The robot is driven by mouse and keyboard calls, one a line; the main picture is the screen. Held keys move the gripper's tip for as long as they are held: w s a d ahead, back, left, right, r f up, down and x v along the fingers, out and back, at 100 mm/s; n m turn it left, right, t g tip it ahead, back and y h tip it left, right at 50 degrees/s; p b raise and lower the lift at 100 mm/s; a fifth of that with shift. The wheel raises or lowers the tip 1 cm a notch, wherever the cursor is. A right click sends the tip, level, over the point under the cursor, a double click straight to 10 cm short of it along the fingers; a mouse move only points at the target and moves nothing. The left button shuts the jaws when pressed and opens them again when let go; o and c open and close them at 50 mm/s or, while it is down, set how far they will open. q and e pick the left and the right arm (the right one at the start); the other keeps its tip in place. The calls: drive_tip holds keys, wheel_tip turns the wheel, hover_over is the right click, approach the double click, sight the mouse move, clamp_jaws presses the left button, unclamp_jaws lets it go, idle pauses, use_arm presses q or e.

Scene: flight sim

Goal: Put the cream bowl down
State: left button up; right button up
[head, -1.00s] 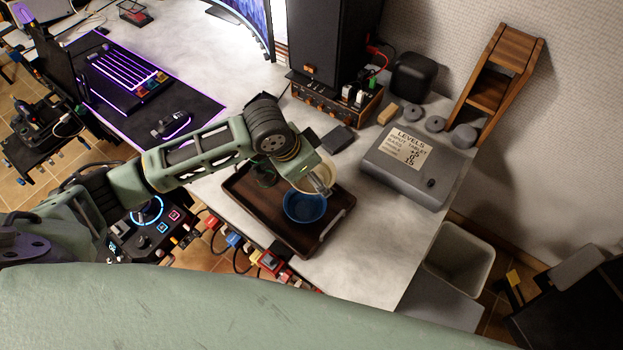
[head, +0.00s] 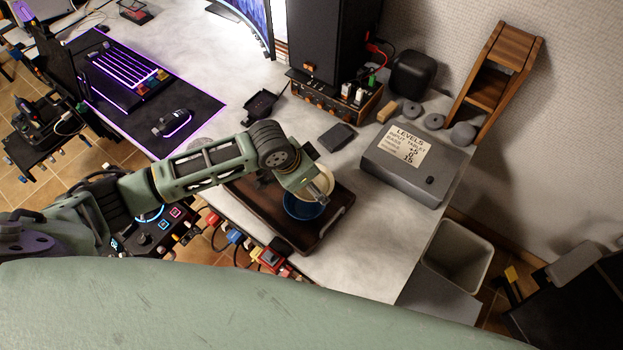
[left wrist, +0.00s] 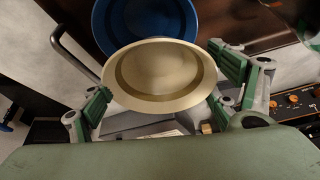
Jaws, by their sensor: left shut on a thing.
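The cream bowl (left wrist: 160,75) is between the green-padded fingers of my left gripper (left wrist: 165,95), which is shut on it. In the head view the cream bowl (head: 316,179) shows only partly behind the gripper (head: 321,188). The blue bowl (head: 300,208) sits on the dark wooden tray (head: 325,226), and the cream bowl overlaps part of it. In the left wrist view the blue bowl (left wrist: 112,25) lies beyond the cream bowl. I cannot tell whether the two bowls touch. My right gripper is not in view.
A grey box with a LEVELS note (head: 415,172) stands right of the tray. A small dark block (head: 338,137) and an amplifier-like unit (head: 335,98) stand behind. Bare desk (head: 372,225) lies right of the tray. A bin (head: 457,252) stands beyond the desk edge.

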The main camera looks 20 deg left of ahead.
use_arm(q)
drive_tip(key=o, duration=0.9)
drive_tip(key=shift+c, duration=0.2)
drive_tip(key=o, duration=0.4)
drive_tip(key=shift+c, duration=0.2)
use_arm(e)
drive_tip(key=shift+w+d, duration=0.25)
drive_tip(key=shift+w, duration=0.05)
use_arm(q)
drive_tip(key=v, duration=1.3)
drive_tip(key=shift+b, duration=0.45)
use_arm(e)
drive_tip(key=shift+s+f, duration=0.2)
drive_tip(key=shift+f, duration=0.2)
use_arm(q)
drive_tip(key=shift+d, duration=0.1)
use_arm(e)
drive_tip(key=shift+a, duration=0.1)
